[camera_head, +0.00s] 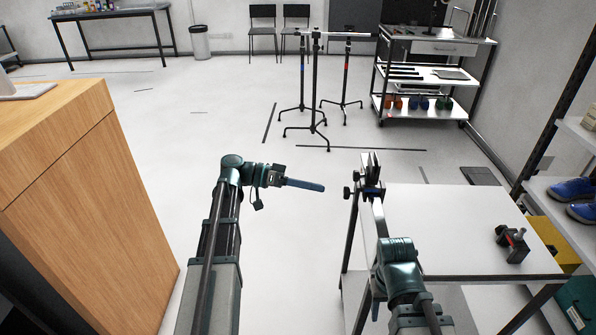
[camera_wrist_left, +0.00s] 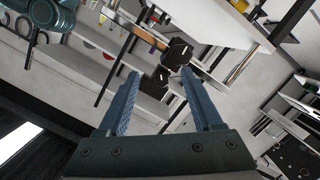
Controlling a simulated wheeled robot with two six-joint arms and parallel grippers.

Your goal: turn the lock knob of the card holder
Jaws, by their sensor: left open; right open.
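Two dark round knobs (camera_head: 348,191) stick out to the left beside the far left corner of the white table. I take them for the card holder's knobs; the holder's body is mostly hidden by my right gripper. In the left wrist view the black knobs (camera_wrist_left: 178,53) show beyond and between the fingertips. My left gripper (camera_head: 322,188) is open and empty, pointing right toward the knobs with a gap left. It also shows in the left wrist view (camera_wrist_left: 160,82). My right gripper (camera_head: 371,166) is open, right beside the knobs; whether it touches the holder cannot be told.
The white table (camera_head: 450,225) carries a dark device with a red part (camera_head: 512,243). A wooden cabinet (camera_head: 75,200) stands at the left. Shelves with blue shoes (camera_head: 573,188) are at the right. Black stands (camera_head: 315,90) and a cart (camera_head: 430,75) are further back. The floor between is clear.

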